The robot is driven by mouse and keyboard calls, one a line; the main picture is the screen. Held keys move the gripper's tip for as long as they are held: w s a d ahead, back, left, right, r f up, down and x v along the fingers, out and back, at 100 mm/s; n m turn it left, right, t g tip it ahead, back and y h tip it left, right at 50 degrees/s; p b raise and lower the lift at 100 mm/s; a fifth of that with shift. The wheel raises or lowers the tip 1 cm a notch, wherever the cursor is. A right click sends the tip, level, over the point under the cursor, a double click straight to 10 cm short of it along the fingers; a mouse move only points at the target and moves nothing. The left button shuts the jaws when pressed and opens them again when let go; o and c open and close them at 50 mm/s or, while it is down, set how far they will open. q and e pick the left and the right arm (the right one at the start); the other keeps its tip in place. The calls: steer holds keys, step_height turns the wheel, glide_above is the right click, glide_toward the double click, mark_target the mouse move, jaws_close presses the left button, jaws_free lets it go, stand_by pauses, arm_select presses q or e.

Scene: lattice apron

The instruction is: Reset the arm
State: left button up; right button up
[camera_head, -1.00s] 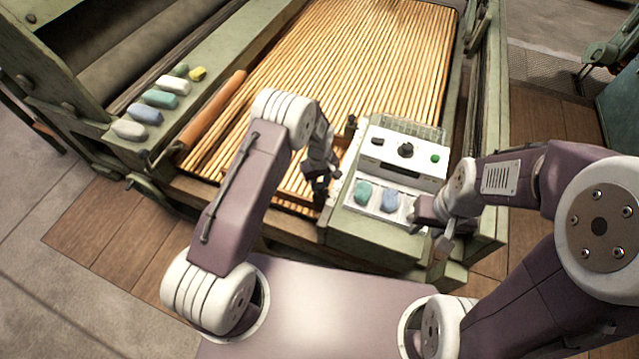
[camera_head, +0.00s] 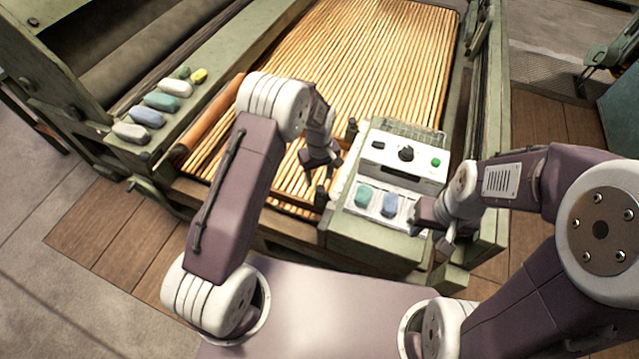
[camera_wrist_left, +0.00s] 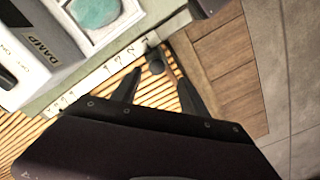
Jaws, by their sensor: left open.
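My left gripper (camera_head: 322,160) hangs over the near edge of the slatted bed, left of the control box (camera_head: 374,239). In the left wrist view its two dark fingers (camera_wrist_left: 155,65) are apart, with no object held between them. A small dark knob shows beyond the gap, close to the box's edge. My right gripper (camera_head: 440,228) is at the box's right side, pointing down and left. Its fingers are small and partly hidden, so I cannot tell whether they are open.
The slatted bed (camera_head: 375,50) fills the back. Several coloured rounded blocks (camera_head: 147,116) lie on the green ledge at left. A teal block (camera_head: 364,194) and a blue block (camera_head: 390,203) sit in the box's tray. A brown roller (camera_head: 212,112) runs along the bed's left side.

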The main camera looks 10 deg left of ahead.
arm_select(q)
steer(key=shift+r, duration=0.95)
steer(key=s+a+r+t+p, duration=0.1)
steer(key=a+r, duration=0.1)
steer(key=r, duration=0.5)
steer(key=a+r+t, duration=0.1)
steer(key=a+r, duration=0.2)
steer(key=r, duration=0.3)
steer(key=s+a+m, duration=0.2)
steer(key=s+m, duration=0.4)
steer(key=s, duration=1.1)
steer(key=shift+s+a+m+g, duration=0.2)
steer(key=shift+s+m+g, duration=0.1)
steer(key=shift+s+g, duration=0.1)
